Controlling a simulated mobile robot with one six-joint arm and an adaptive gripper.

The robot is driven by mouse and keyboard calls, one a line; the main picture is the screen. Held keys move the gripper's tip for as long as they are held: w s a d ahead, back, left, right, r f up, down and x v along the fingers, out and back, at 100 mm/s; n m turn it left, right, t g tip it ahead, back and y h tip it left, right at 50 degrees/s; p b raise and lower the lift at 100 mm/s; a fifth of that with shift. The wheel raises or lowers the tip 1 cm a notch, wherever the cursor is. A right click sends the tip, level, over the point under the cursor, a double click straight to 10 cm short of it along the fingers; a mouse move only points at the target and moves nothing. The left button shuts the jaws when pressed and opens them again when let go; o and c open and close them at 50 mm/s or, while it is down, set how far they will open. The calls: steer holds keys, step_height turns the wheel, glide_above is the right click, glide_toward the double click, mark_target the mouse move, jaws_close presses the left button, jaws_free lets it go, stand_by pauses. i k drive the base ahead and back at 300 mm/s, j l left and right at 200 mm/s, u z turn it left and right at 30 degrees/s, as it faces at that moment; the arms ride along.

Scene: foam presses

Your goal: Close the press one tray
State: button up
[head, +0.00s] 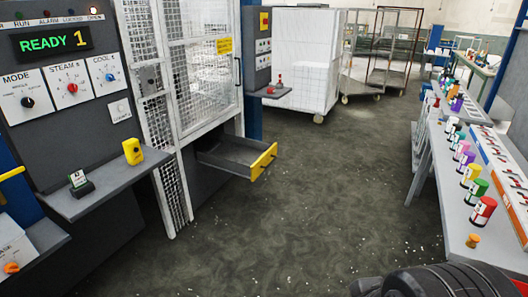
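The press one tray (228,152) is a grey drawer pulled out from the bottom of the press, below its white mesh guard door (203,70). Its yellow front with a handle (263,162) faces right, apart from the press body. The tray looks empty from here. The press panel display (53,40) reads "READY 1". A dark rounded part of my own arm shows at the bottom right corner. My gripper's fingers are not in view.
A grey shelf (110,182) with a yellow device (132,151) juts out left of the tray. A bench (455,200) with several coloured bottles runs along the right. White stacked blocks (305,75) and mesh carts (393,50) stand behind. The floor between is clear apart from white crumbs.

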mark_target(248, 157)
steer(key=i+u, duration=0.1)
steer(key=i, duration=4)
